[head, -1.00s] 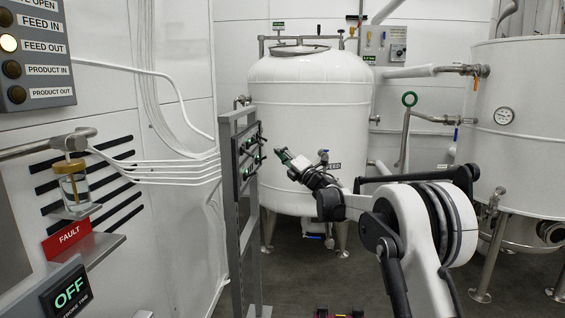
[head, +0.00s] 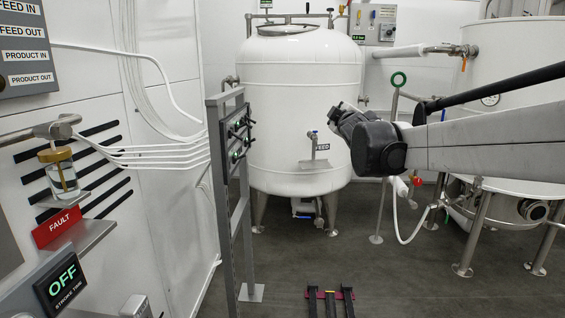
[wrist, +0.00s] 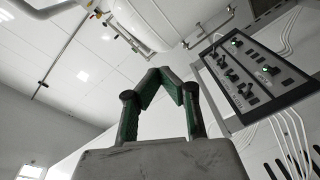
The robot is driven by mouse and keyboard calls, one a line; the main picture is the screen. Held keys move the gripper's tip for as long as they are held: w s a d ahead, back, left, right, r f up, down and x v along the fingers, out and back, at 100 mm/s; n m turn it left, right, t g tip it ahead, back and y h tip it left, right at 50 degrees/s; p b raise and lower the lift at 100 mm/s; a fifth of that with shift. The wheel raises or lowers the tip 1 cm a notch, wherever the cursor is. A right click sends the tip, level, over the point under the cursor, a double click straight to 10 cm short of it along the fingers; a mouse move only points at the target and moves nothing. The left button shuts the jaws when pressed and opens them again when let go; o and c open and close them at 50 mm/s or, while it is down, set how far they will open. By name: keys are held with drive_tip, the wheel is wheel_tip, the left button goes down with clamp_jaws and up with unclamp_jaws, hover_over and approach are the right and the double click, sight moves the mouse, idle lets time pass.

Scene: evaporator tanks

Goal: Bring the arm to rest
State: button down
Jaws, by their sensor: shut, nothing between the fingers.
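My arm reaches in from the right edge of the head view. Its dark wrist is in front of the white feed tank (head: 290,110), and the wrist hides most of my gripper (head: 340,117). In the wrist view my gripper (wrist: 171,73) points upward. Its two green-and-black fingers meet at the tips with nothing between them. It is apart from the panel and the tank in that view.
A grey stand with a control panel (head: 236,135) is left of the arm, and the panel (wrist: 253,78) also shows in the wrist view. A red FAULT sign (head: 57,227) and an OFF display (head: 63,288) are at far left. A second tank (head: 505,60) is at right.

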drive_tip(key=s+d+f+m+g+h, duration=0.1)
drive_tip(key=s+d+f+m+g, duration=0.15)
drive_tip(key=s, duration=0.55)
drive_tip(key=s+d+f+m+g+h+p, duration=0.1)
drive_tip(key=s+d+f+m, duration=0.2)
drive_tip(key=s, duration=0.5)
drive_tip(key=s+d+f+m+g, duration=0.1)
drive_tip(key=s+f+m+g, duration=0.1)
drive_tip(key=s+f, duration=0.35)
drive_tip(key=s+f+m+g, duration=0.1)
drive_tip(key=s+f, duration=0.3)
drive_tip(key=s, duration=0.4)
drive_tip(key=s+a+f+m+g, duration=0.1)
drive_tip(key=s+f+m+g, duration=0.1)
drive_tip(key=s+f, duration=0.3)
drive_tip(key=s+f+m+g+y, duration=0.1)
drive_tip(key=s+f, duration=0.4)
drive_tip(key=s, duration=0.7)
drive_tip(key=shift+a+f+m+g+p, duration=0.25)
drive_tip(key=shift+m+g+p, duration=0.2)
drive_tip(key=shift+g, duration=0.3)
drive_tip(key=shift+a, duration=0.15)
